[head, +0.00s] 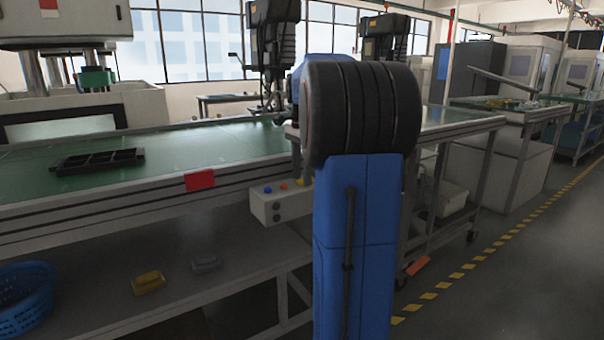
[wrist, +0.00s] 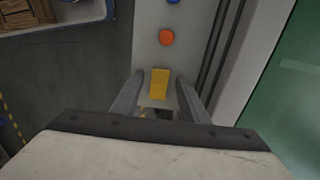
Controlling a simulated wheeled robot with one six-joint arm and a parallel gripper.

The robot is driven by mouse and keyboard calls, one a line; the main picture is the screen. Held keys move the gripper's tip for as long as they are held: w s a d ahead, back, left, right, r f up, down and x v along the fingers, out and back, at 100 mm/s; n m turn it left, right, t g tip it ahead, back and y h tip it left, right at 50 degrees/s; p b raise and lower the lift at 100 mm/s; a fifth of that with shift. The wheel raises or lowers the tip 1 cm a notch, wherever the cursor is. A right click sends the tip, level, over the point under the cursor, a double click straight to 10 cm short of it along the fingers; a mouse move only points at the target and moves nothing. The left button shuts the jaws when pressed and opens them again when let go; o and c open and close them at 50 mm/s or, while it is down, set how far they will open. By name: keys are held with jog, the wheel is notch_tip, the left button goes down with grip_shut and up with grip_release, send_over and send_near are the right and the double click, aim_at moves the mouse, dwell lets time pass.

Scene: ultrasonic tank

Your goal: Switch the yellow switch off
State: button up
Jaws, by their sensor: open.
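The yellow switch (wrist: 159,83) is on a light control box (wrist: 150,18) in the wrist view. It shows between the two fingers of my gripper (wrist: 159,92), which is open, with a gap on each side of the switch. I cannot tell how far the fingertips are from the box face. In the head view the control box (head: 267,208) hangs at the front edge of the bench. A small part of the yellow switch (head: 300,182) shows there beside my blue arm, which hides the gripper.
An orange button (wrist: 166,37) and a blue button (wrist: 173,1) line up beyond the switch; the head view shows them too. A black tray (head: 98,161) lies on the green bench top (head: 200,150). A blue basket (head: 25,298) stands on the lower shelf, left.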

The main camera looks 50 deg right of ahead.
grip_shut()
jog(key=shift+s+d+y, duration=0.1)
jog(key=shift+d+y, duration=0.25)
jog(key=shift+y, duration=0.35)
jog(key=shift+d+r+t+y, duration=0.15)
jog(key=shift+t+y, duration=0.25)
jog(key=shift+y, duration=0.5)
grip_release()
jog(key=v, duration=1.7)
jog(key=shift+d+r, duration=0.1)
